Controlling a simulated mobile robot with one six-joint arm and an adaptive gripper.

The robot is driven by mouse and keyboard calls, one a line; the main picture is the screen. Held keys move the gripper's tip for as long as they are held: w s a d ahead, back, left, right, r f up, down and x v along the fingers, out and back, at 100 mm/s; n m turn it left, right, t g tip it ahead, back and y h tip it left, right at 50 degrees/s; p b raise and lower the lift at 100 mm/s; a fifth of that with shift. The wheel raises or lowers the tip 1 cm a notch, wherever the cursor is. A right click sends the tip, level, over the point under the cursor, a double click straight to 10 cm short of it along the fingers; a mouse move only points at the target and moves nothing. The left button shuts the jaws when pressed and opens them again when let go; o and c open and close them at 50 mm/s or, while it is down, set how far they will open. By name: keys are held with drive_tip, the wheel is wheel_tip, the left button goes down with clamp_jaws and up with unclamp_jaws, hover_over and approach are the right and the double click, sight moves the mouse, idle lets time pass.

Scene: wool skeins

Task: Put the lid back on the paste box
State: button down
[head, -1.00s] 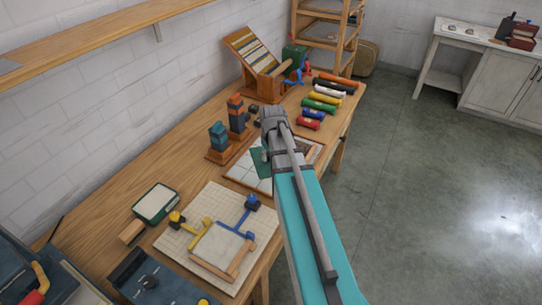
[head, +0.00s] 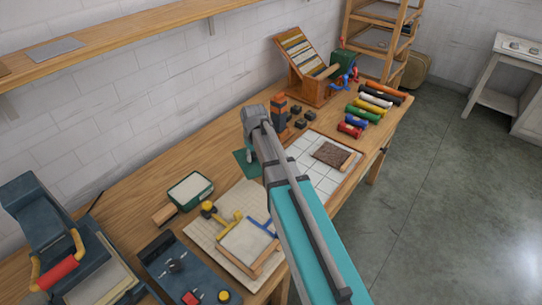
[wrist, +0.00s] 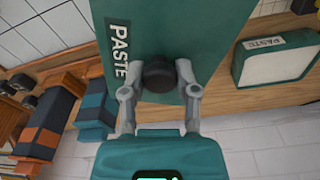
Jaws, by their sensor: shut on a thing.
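The paste box (head: 189,192) is open on the bench, green-rimmed with a pale inside. It also shows in the wrist view (wrist: 280,62), at the right, with a PASTE label on its side. My gripper (wrist: 159,92) is shut on the black knob (wrist: 158,74) of the green lid (wrist: 214,28), which carries its own PASTE label. In the head view the lid (head: 243,165) shows partly behind my arm, to the right of the box and apart from it. My fingertips are hidden by my arm there.
Orange and dark blocks (head: 280,108) stand behind my gripper. A white-tiled board (head: 316,180) lies to the right.

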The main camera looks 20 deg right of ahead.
drive_tip(key=w+a+f+n+b, duration=0.1)
drive_tip(key=a+n, duration=0.4)
drive_tip(key=a, duration=2)
drive_tip(key=shift+w+a, duration=0.2)
drive_tip(key=shift+w, duration=0.25)
drive_tip(key=shift+f, duration=0.2)
drive_tip(key=shift+f+b, duration=3.1)
drive_tip(key=shift+b, duration=0.15)
drive_tip(key=shift+f, duration=0.15)
drive_tip(key=shift+c, duration=1.4)
unclamp_jaws()
